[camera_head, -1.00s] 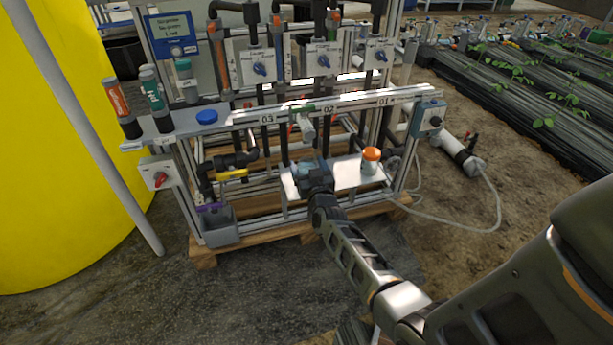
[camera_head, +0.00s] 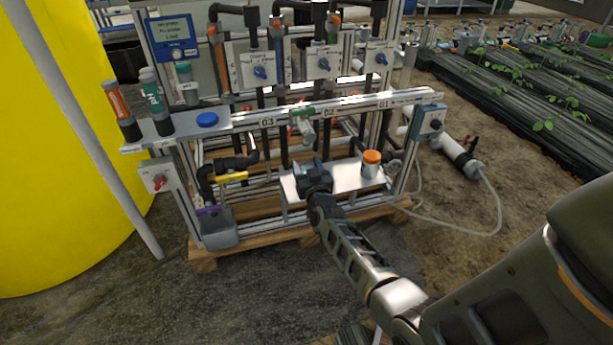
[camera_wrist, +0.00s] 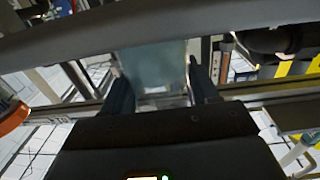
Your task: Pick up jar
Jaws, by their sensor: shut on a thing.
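My gripper (camera_head: 312,172) is over the left part of the metal shelf on the front of the skid. In the wrist view its two dark fingers (camera_wrist: 160,92) are on either side of a pale blue-grey, see-through jar (camera_wrist: 153,66), and they are shut on it. The top of this jar is cut off from sight by a grey bar across the wrist view. In the head view my gripper hides most of it. A second jar, white with an orange lid (camera_head: 371,164), stands upright on the shelf to the right of my gripper.
The metal shelf (camera_head: 345,176) is clear between my gripper and the orange-lidded jar. Bottles and a blue lid (camera_head: 207,119) are on the upper ledge.

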